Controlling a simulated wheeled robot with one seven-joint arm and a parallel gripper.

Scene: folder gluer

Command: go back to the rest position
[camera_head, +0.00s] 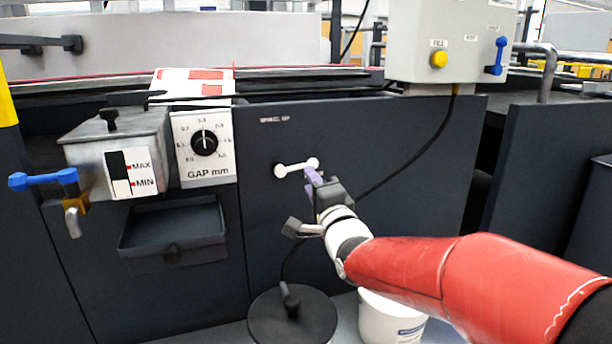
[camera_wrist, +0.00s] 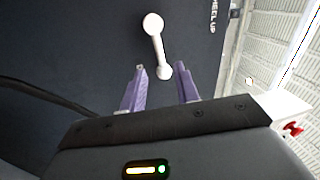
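My gripper (camera_head: 313,177) is in front of the dark machine panel, close to the right end of a white bar handle (camera_head: 293,168). In the wrist view my gripper (camera_wrist: 160,68) has its two purple fingers apart, with nothing held between them. The white handle (camera_wrist: 154,32) shows ahead of the fingers, and its near knob lies between the fingertips in the picture. I cannot tell whether either finger touches it. My red arm reaches in from the lower right.
A glue tank (camera_head: 117,150) with a blue-handled valve (camera_head: 45,179), a gap dial (camera_head: 204,143) and a dark tray (camera_head: 172,232) are on the left. A grey control box (camera_head: 445,45) is above right. A black-lidded container (camera_head: 292,318) and white bucket (camera_head: 390,318) stand below.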

